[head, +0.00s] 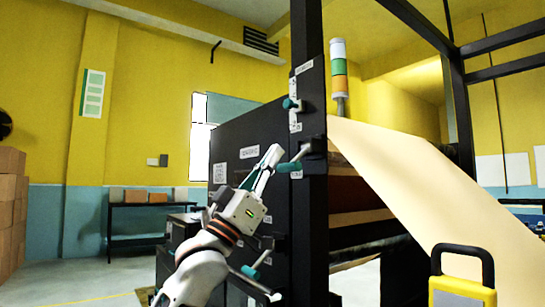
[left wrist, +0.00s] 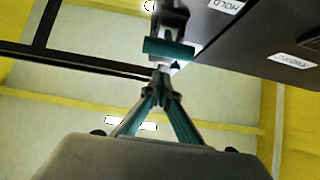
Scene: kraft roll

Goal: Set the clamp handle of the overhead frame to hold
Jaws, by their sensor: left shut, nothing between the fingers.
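The teal clamp handle (head: 290,166) sticks out to the left from a black bracket on the upright post of the overhead frame (head: 309,225). In the left wrist view the teal handle (left wrist: 168,48) lies crosswise just beyond my fingertips, beside a dark panel with a HOLD label (left wrist: 225,5) and a second label (left wrist: 295,60). My left gripper (head: 272,156) is shut and empty, its tips close to the handle's left end. I cannot tell whether they touch it. My right gripper is not in view.
Another teal handle (head: 291,103) sits higher on the post, and teal levers (head: 257,264) are lower down. A pale paper web (head: 415,180) slopes down to the right. A yellow object with a black handle (head: 462,285) stands at the lower right. A shelf (head: 150,215) stands left.

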